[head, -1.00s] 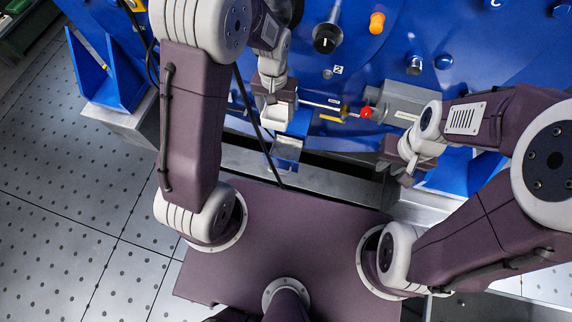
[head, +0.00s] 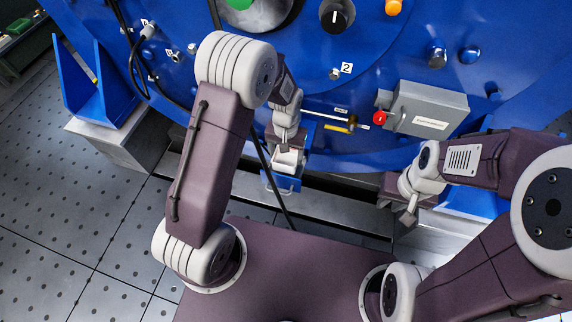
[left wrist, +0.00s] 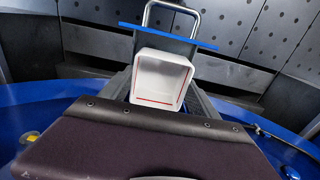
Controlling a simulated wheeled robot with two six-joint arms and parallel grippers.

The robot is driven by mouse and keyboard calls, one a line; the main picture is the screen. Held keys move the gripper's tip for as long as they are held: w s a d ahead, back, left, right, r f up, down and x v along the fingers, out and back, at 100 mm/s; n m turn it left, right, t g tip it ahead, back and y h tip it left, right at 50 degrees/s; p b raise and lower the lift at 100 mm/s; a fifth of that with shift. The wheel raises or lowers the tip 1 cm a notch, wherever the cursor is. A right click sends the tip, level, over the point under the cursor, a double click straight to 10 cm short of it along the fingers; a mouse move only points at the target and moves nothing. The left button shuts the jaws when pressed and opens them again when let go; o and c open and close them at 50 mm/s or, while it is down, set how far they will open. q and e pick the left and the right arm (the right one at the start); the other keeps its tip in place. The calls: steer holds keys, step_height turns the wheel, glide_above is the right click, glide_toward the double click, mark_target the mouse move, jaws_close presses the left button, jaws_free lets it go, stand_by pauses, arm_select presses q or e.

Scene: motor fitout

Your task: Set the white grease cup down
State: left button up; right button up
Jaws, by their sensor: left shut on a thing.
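The white grease cup (left wrist: 161,78), a square open cup with a red line inside, is held in my left gripper (left wrist: 160,92), between its grey fingers. In the head view the cup (head: 288,161) shows small at the end of my left arm, in front of the blue machine. A blue tray (head: 270,181) with a metal handle is just below it in that picture. The left wrist view shows the tray's blue edge (left wrist: 203,43) and handle beyond the cup. Whether the cup touches the tray cannot be told. My right gripper (head: 408,212) is apart at the right; its jaw opening is unclear.
The blue machine (head: 330,110) fills the back. A grey box (head: 432,107) with a red knob (head: 380,118) is right of the tray. A yellow-handled rod (head: 338,129) sits close to the left gripper. A black cable hangs beside my left arm.

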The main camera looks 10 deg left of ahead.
mark_target(286, 162)
arm_select(q)
step_height(286, 162, down, 5)
steer(key=shift+r+b, duration=0.1)
steer(key=shift+b, duration=1.15)
steer(key=shift+r, duration=0.1)
steer(key=o, duration=1.4)
steer(key=shift+c, duration=0.2)
step_height(286, 162, up, 12)
steer(key=p, duration=0.7)
steer(key=s+a+r, duration=0.2)
steer(key=s+a, duration=0.1)
steer(key=s, duration=0.3)
steer(key=s+a+r+t, duration=0.1)
steer(key=s+a+r, duration=0.1)
steer(key=s, duration=0.5)
steer(key=shift+a+r+n+b, duration=0.3)
steer(key=shift+a+r, duration=0.1)
steer(key=shift+r, duration=0.3)
steer(key=shift+s, duration=0.1)
